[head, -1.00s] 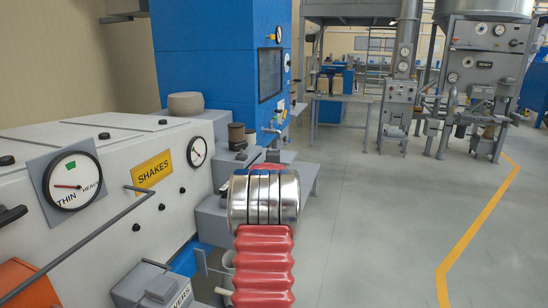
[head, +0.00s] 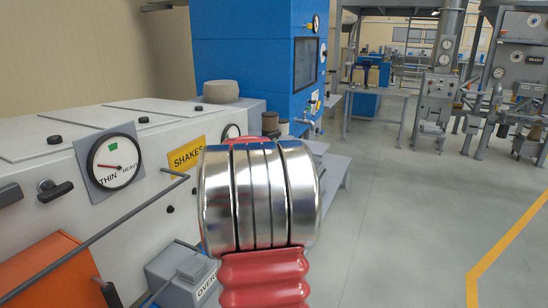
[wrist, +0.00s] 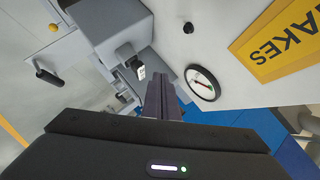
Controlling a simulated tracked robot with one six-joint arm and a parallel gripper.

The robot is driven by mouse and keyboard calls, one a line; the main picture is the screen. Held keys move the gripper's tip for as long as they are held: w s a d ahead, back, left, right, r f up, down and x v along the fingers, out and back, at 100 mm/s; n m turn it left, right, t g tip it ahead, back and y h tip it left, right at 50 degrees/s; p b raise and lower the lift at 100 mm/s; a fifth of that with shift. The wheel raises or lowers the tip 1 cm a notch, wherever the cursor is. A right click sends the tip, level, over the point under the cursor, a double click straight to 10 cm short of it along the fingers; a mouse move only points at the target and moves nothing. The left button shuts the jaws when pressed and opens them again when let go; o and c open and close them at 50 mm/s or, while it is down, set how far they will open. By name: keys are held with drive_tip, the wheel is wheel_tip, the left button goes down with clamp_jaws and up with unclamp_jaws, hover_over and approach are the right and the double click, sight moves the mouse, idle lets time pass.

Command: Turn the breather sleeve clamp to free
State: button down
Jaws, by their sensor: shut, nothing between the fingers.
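My gripper (wrist: 160,97) shows in the wrist view with its two dark fingers together and nothing between them. It points toward grey boxy fittings beside a white machine, apart from them as far as I can tell. In the head view the gripper is hidden behind my own red and chrome arm. I cannot make out which part is the breather sleeve clamp. A silo stand (head: 515,75) with gauges and pipes is at the far right of the head view, too small to show a clamp.
A white machine (head: 60,185) with a THIN/HEAVY dial (head: 115,162) and a yellow SHAKES sign (head: 188,156) stands close on the left. An orange box (head: 45,270) and a grey box (head: 185,270) are in front. A blue cabinet (head: 240,60) stands behind. Grey floor on the right is clear.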

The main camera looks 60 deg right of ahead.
drive_tip(key=s+a+f+n+g+y, duration=0.1)
drive_tip(key=a+f+n+y, duration=0.15)
drive_tip(key=a, duration=0.65)
drive_tip(key=s+a+f+n+y, duration=0.1)
drive_tip(key=a+n, duration=0.3)
drive_tip(key=a, duration=0.6)
drive_tip(key=s+a+f+n+g+y, duration=0.15)
drive_tip(key=a+n, duration=0.25)
drive_tip(key=a, duration=0.5)
drive_tip(key=s+a+r+n+y, duration=0.1)
drive_tip(key=s+a+n, duration=0.4)
drive_tip(key=a, duration=0.9)
drive_tip(key=s+a+r+n+y, duration=0.1)
drive_tip(key=s+a+n+y, duration=0.2)
drive_tip(key=a, duration=1.2)
drive_tip(key=s+n, duration=0.3)
drive_tip(key=s, duration=0.2)
drive_tip(key=shift+a+y, duration=0.3)
drive_tip(key=c, duration=2.5)
unclamp_jaws()
drive_tip(key=shift+t, duration=0.25)
drive_tip(key=shift+c, duration=0.2)
